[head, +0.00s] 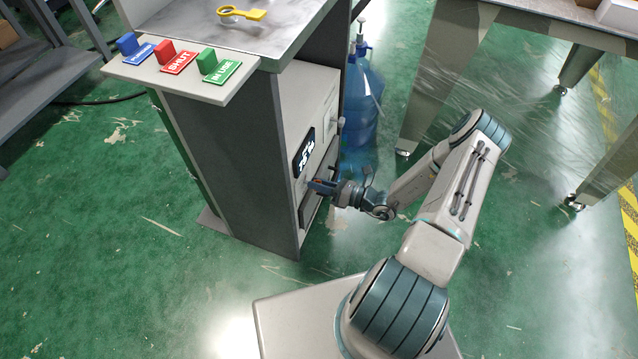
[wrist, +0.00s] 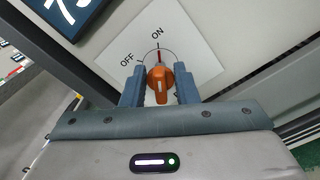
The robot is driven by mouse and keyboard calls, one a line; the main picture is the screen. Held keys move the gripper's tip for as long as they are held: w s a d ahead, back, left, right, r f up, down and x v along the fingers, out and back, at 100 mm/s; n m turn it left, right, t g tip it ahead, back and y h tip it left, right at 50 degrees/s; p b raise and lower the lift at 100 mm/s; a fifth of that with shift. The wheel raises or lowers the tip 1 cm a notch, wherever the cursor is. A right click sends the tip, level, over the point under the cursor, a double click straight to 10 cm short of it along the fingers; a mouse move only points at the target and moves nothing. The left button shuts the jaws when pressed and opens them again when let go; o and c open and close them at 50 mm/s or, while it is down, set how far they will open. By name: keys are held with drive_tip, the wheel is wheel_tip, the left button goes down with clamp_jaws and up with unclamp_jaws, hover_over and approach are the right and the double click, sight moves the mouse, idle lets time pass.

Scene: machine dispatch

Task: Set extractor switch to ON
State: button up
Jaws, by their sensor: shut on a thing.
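The extractor switch is an orange rotary knob (wrist: 160,84) on a white plate (wrist: 190,45) marked OFF on the left and ON at the top. In the wrist view the knob's long axis stands nearly vertical in the picture, roughly in line with the ON mark. My gripper (wrist: 160,88) has one finger on each side of the knob and is shut on it. In the head view my gripper (head: 322,187) reaches the cabinet's side below a dark display (head: 305,153); the knob is too small to make out there.
The grey cabinet (head: 225,165) has a top bearing a yellow ring-ended item (head: 243,14). A ledge carries blue, red and green labelled blocks (head: 215,66). Blue water bottles (head: 362,95) stand behind my gripper. A metal table (head: 440,70) stands at right. Green floor is open at lower left.

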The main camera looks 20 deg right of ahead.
idle(0.3)
drive_tip(key=o, duration=0.6)
drive_tip(key=shift+o, duration=0.2)
drive_tip(key=p+v, duration=0.1)
drive_tip(key=v, duration=1.3)
drive_tip(key=shift+p, duration=0.35)
drive_tip(key=s+a+r+n+g+h+p, duration=0.1)
drive_tip(key=a+r+n+g+h+p, duration=0.25)
drive_tip(key=r+n+g+p, duration=0.85)
drive_tip(key=s+a+r+n+g+h+b, duration=0.15)
drive_tip(key=a+r+n, duration=0.35)
drive_tip(key=r, duration=1.5)
drive_tip(key=s+a+r+n+t+h+p, duration=0.1)
drive_tip(key=s+r+n+t+h+p, duration=0.1)
drive_tip(key=r, duration=0.8)
drive_tip(key=s+a+r+n+t+h+p, duration=0.1)
drive_tip(key=s+r+n+h+p, duration=0.3)
drive_tip(key=r+n+p, duration=0.2)
drive_tip(key=s+a+r+n+t+h+p, duration=0.1)
drive_tip(key=s+r+n+t+h+p, duration=0.1)
drive_tip(key=r+n, duration=0.5)
wheel_tip(320, 180, up, 7)
drive_tip(key=shift+s+f+t+h+p, duration=0.15)
drive_tip(key=shift+s+t+h+p, duration=0.2)
drive_tip(key=shift+s+h+p, duration=0.75)
